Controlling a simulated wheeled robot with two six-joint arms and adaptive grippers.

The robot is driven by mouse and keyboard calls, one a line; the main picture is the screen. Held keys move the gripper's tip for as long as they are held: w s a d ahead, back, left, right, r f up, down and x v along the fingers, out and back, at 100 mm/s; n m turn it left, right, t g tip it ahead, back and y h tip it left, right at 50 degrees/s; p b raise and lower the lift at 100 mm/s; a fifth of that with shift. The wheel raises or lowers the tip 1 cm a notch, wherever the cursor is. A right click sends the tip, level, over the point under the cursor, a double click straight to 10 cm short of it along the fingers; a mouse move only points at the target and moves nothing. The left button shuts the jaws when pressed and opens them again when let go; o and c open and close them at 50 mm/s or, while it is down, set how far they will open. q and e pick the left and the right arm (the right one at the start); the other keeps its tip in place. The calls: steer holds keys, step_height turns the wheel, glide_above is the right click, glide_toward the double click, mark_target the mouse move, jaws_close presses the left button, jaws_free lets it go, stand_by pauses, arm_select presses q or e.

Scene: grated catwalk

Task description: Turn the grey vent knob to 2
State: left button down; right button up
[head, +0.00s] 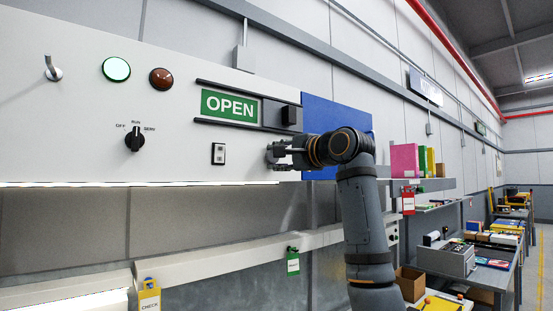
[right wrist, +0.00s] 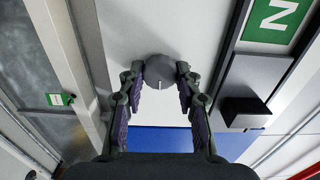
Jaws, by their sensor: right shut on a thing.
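The grey vent knob (right wrist: 159,70) is round and sits on the white panel (right wrist: 135,30) between the fingertips of my right gripper (right wrist: 159,82). The fingers are shut on it from both sides. A short light mark shows on the knob's edge nearest the wrist camera's bottom. I can read no numbers around it. In the head view my right gripper (head: 278,154) reaches the panel from the right, below the OPEN sign, and mostly hides the knob. My left gripper is in neither view.
Left of the gripper are a rocker switch (head: 218,153) and a black selector (head: 135,142). Above is the green OPEN sign (head: 230,105) with a black slider handle (head: 290,115). A blue board (head: 322,98) lies behind my right arm. A shelf (head: 422,185) holds colored binders.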

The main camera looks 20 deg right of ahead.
stand_by(0.4)
steer(key=o, duration=1.1)
steer(key=shift+o, duration=0.2)
steer(key=shift+s, duration=0.1)
steer(key=v, duration=1.2)
steer(key=shift+d, duration=0.1)
